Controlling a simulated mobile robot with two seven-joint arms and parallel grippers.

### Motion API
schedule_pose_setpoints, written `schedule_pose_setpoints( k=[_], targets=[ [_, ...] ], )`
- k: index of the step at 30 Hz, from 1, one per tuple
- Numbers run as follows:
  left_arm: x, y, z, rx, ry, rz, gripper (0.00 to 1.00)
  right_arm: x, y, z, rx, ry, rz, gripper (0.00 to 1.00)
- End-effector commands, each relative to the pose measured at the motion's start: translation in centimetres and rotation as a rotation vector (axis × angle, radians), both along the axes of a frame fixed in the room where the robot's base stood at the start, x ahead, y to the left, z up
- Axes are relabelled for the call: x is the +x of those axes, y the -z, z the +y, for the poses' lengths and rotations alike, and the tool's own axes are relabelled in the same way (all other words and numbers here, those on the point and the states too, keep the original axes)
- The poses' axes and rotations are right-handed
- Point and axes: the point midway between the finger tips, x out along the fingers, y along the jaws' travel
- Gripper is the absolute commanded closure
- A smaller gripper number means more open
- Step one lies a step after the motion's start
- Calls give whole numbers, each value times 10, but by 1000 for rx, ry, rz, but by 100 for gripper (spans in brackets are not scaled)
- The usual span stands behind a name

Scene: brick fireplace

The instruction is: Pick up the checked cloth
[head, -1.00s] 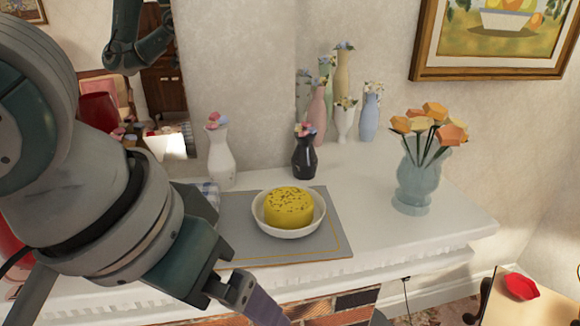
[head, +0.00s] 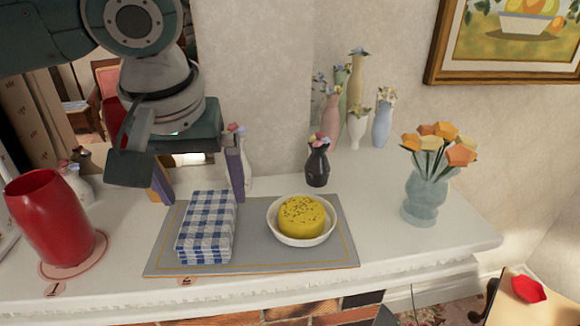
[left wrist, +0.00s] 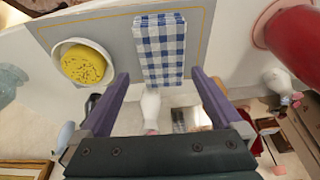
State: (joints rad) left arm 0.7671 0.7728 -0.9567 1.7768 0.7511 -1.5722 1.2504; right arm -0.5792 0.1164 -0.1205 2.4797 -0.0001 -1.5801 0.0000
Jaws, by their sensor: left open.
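The blue-and-white checked cloth (head: 207,226) lies folded on the left part of a grey mat (head: 262,218) on the white mantel. My left gripper (head: 196,190) is above and behind the cloth, open, with its purple fingers spread and pointing down. In the left wrist view the cloth (left wrist: 161,50) lies beyond the gap between the two fingers (left wrist: 160,88), and nothing is between them. They look apart from the cloth. My right gripper is not in view.
A white bowl (head: 302,240) with a yellow cake (head: 302,216) sits right of the cloth. A red vase (head: 50,217) stands left. A white vase (head: 247,172) is just behind the right finger, and a black vase (head: 318,162) stands farther right. The mantel's front edge is close.

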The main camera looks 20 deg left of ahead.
Motion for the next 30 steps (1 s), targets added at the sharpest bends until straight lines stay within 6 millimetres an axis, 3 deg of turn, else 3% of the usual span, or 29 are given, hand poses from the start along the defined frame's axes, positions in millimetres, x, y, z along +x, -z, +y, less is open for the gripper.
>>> schedule_pose_setpoints(
  k=[5,9,19,30],
  targets=[
    [3,21,6,3,-3,6,0,0,-19,-1,-1,-1,1,0],
    [8,39,8,2,0,2,0,0,-20,-1,-4,-3,0,0],
    [10,45,8,1,3,0,1,0,-19,-2,-7,-4,1,0],
    [10,45,8,1,2,-1,43,-1,-19,-2,-7,-3,1,0]
  ],
)
